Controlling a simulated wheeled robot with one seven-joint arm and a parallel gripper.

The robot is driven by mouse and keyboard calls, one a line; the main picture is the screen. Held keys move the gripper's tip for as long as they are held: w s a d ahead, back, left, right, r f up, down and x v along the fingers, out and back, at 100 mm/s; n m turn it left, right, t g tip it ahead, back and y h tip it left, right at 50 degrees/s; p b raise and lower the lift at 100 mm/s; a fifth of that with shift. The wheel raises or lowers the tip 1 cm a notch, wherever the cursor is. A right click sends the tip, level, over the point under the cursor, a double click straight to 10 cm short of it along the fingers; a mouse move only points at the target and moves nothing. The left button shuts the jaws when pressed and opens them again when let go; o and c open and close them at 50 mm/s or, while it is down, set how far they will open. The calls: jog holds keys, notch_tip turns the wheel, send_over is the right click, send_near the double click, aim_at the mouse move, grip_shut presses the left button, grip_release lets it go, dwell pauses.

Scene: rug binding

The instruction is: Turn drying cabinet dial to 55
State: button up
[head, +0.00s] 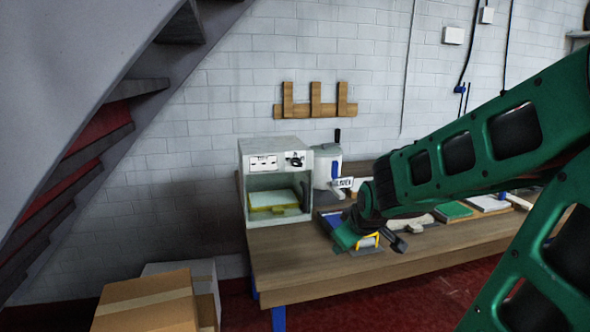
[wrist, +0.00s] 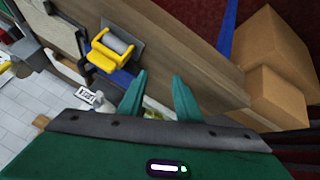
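The drying cabinet (head: 246,199) is a pale box at the left end of the workbench, with an open front. Its upper front carries a white printed plate (head: 263,163) on the left and a dark dial (head: 295,159) on the right. The dial's setting is too small to read. My gripper (wrist: 158,95) shows two teal fingers apart with nothing clearly held between them. In the head view it is over the bench, right of and below the dial and apart from it; my arm partly hides its fingers there. I cannot make out the dial in the wrist view.
The wooden workbench (head: 290,268) also holds a yellow-framed roller (wrist: 112,48), a white canister (head: 325,168) behind a small sign (head: 343,183), and a green pad (head: 454,210). Cardboard boxes (head: 146,300) stand on the floor at left. A staircase slopes above them.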

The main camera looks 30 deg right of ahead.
jog(key=w+r+n+t+h, duration=0.1)
jog(key=w+r+n+t, duration=0.4)
jog(key=w, duration=0.5)
jog(key=n+t, duration=0.4)
jog(key=t, duration=0.1)
send_near(297, 165)
jog(key=shift+h, duration=0.4)
jog(key=x, duration=0.9)
jog(key=shift+a, duration=0.15)
jog(key=shift+c, duration=0.3)
jog(key=shift+f, duration=0.1)
jog(key=c, duration=0.6)
